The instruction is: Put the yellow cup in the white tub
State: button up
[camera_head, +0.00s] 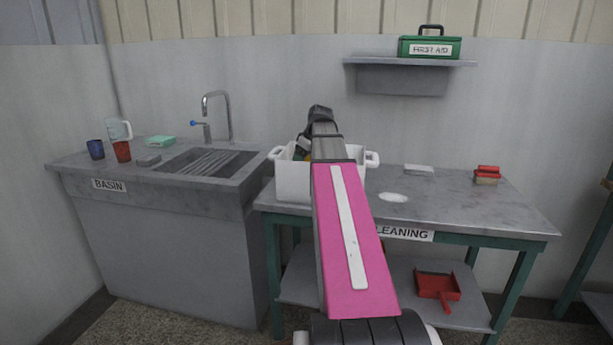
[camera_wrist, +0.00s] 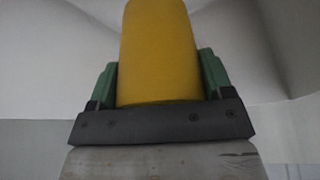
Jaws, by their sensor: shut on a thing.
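The white tub (camera_head: 292,182), with a handle at each end, stands on the left part of the cleaning table. My pink arm reaches over it and hides its middle. The yellow cup (camera_wrist: 158,50) fills the middle of the wrist view, between the green pads of my gripper (camera_wrist: 157,78), which is shut on it. Pale walls surround the cup in that view. In the head view my gripper is mostly hidden behind my arm at the tub's opening, with only a sliver of yellow showing. I cannot tell whether the cup touches the tub's floor.
The basin (camera_head: 205,163) stands left, with a tap (camera_head: 226,115), a blue cup (camera_head: 95,149), a red cup (camera_head: 122,151) and a clear jug (camera_head: 118,130). A red-topped brush (camera_head: 487,175) lies on the table's right. A first aid box (camera_head: 429,47) sits on the wall shelf (camera_head: 410,62).

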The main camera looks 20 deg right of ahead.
jog(key=shift+f, duration=2.85)
jog(key=o, duration=1)
jog(key=shift+f, duration=0.1)
jog(key=v, duration=1.2)
